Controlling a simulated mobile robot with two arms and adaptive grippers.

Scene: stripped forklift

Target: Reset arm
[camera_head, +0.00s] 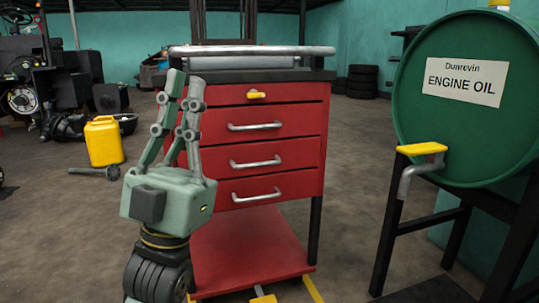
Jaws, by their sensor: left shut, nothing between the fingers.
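My left gripper (185,84) stands upright with its fingers pointing up. It is shut and empty. It shows in front of the left side of a red tool cabinet (274,220) and hides part of its drawers and its left edge. I cannot tell how far the gripper is from the cabinet. My right gripper is not in view.
A green engine oil drum (430,120) with a yellow-handled tap (422,150) lies on a black stand (390,225) at right. A yellow jerrycan (104,142) and machine parts (22,98) are at left. Black tires (362,78) are stacked behind. Open floor lies between cabinet and stand.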

